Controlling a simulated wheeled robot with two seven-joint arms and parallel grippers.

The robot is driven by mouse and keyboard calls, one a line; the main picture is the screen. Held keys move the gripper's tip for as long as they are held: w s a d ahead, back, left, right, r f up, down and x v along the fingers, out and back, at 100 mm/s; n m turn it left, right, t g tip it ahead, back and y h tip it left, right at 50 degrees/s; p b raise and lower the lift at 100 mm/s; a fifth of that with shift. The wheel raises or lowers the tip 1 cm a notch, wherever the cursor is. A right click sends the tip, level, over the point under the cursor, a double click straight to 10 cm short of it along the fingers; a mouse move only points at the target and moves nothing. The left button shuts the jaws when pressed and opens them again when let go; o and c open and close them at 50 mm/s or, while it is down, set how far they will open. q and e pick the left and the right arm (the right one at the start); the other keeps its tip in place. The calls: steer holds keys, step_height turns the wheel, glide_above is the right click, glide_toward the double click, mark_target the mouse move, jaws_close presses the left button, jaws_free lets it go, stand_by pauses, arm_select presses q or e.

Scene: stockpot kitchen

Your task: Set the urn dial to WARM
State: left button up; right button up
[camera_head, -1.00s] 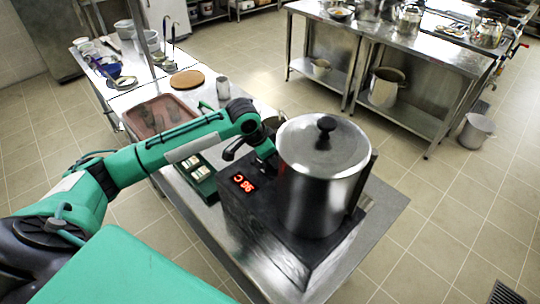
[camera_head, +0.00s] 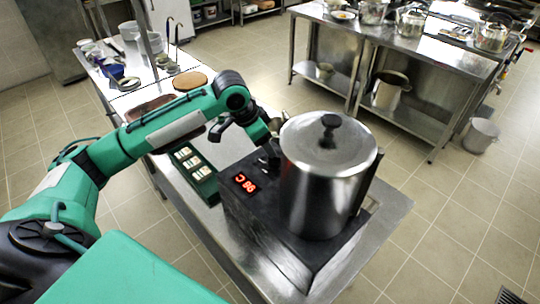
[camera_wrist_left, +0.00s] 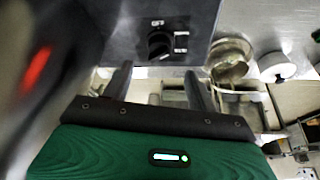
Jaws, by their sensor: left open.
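The urn (camera_head: 325,185) is a large steel pot with a black-knobbed lid, on a dark base (camera_head: 262,222) with a red lit display (camera_head: 245,183). The dial (camera_wrist_left: 160,45) shows in the left wrist view as a round black knob on a grey panel, with small marks too blurred to read surely. My left gripper (camera_wrist_left: 158,82) is open, its two fingers below the dial in that picture, with no finger seen around the knob. In the head view my left gripper (camera_head: 272,152) is close beside the urn, partly hidden. The dial cannot be made out there.
A green box with pale labels (camera_head: 195,163) sits left of the urn base. A round brown board (camera_head: 190,81) and a brown tray (camera_head: 150,106) lie farther back. A second steel table (camera_head: 420,55) with pots stands across a clear tiled floor.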

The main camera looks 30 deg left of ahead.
arm_select(q)
steer(key=v, duration=0.6)
steer(key=shift+b, duration=0.45)
steer(key=shift+r, duration=0.1)
steer(key=shift+s, duration=0.1)
